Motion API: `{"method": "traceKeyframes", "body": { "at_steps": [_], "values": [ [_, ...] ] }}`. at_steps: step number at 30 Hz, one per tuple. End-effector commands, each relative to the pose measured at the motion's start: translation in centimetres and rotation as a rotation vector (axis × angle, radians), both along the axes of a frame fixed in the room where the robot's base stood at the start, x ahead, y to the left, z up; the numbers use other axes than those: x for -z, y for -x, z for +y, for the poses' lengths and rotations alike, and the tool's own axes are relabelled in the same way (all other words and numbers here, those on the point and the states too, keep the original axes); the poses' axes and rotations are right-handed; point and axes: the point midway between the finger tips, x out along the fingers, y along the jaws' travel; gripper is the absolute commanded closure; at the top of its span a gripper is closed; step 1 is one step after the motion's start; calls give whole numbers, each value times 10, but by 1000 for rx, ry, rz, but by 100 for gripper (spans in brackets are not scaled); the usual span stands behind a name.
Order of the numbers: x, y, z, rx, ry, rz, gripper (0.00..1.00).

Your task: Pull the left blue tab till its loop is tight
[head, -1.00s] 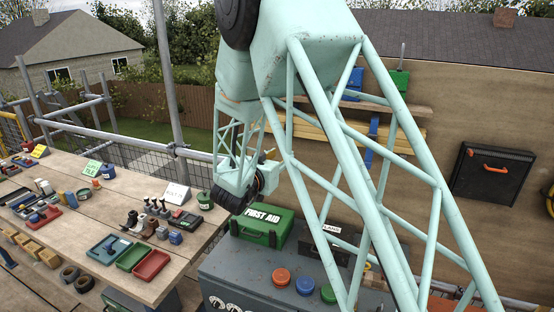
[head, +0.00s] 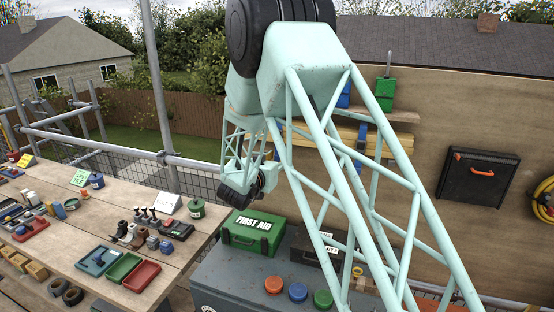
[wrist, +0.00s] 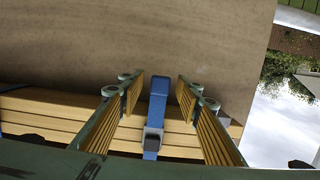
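In the wrist view, a blue tab (wrist: 158,98) stands up from a dark grey buckle (wrist: 153,134) on a blue strap around a stack of yellow timber battens (wrist: 60,118). My gripper (wrist: 160,84) is open, its two ribbed fingers on either side of the tab with a gap on both sides. In the head view, a blue strap (head: 362,134) shows on the battens (head: 343,133), partly behind my arm.
A brown board wall (head: 440,110) stands behind the battens. Below are a green first aid box (head: 252,234) and a grey chest (head: 225,280) with red, blue and green round caps. A wooden bench (head: 60,225) with tools and trays is at left. A black case (head: 478,177) hangs at right.

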Motion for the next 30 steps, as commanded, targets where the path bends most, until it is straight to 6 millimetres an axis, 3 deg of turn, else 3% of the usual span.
{"method": "traceKeyframes", "body": {
  "at_steps": [4, 13, 30],
  "values": [
    [0, 0, 0, 0, 0, 0, 69],
    [0, 0, 0, 0, 0, 0, 95],
    [10, 0, 0, 0, 1, 1, 95]
  ]
}}
